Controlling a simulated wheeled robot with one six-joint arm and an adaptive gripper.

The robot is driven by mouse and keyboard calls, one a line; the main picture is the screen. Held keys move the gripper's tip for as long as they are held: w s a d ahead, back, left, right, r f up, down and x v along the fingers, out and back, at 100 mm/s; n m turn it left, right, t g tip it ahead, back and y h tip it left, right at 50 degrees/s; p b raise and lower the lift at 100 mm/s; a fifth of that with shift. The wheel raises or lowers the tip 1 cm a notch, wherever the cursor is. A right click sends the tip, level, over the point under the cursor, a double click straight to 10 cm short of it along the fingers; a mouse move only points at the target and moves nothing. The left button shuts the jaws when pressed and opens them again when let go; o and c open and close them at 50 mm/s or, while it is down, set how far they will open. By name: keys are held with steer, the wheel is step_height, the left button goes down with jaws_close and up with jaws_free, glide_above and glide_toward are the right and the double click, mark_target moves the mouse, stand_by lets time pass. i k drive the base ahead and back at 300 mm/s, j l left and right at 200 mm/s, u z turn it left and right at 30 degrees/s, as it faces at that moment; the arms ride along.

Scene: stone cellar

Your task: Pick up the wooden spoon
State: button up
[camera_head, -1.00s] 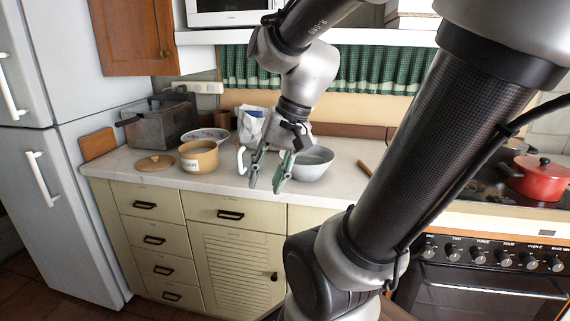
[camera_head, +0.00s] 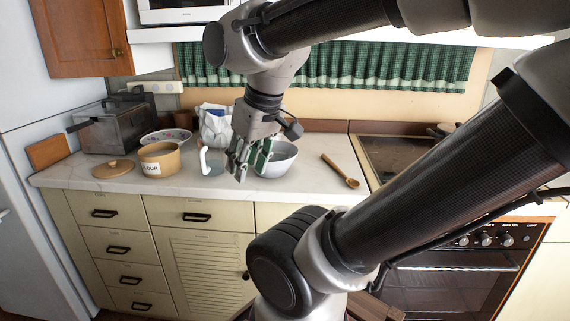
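The wooden spoon (camera_head: 337,168) lies on the white countertop to the right of the bowl, its round end (camera_head: 351,183) towards the counter's front and its handle pointing back left. Nothing covers it. My gripper (camera_head: 247,170) hangs fingers down over the counter, left of the spoon and well apart from it, in front of the bowl and beside the white mug. Its fingers look spread, with nothing seen between them.
A grey-white bowl (camera_head: 281,164) stands between my gripper and the spoon. A mug (camera_head: 213,162), a labelled flour pot (camera_head: 160,165), its wooden lid (camera_head: 113,169) and a toaster (camera_head: 112,132) stand further left. The stove (camera_head: 395,155) is right of the spoon. Counter around the spoon is clear.

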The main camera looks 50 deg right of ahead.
mark_target(352, 183)
steer(key=z, duration=1.65)
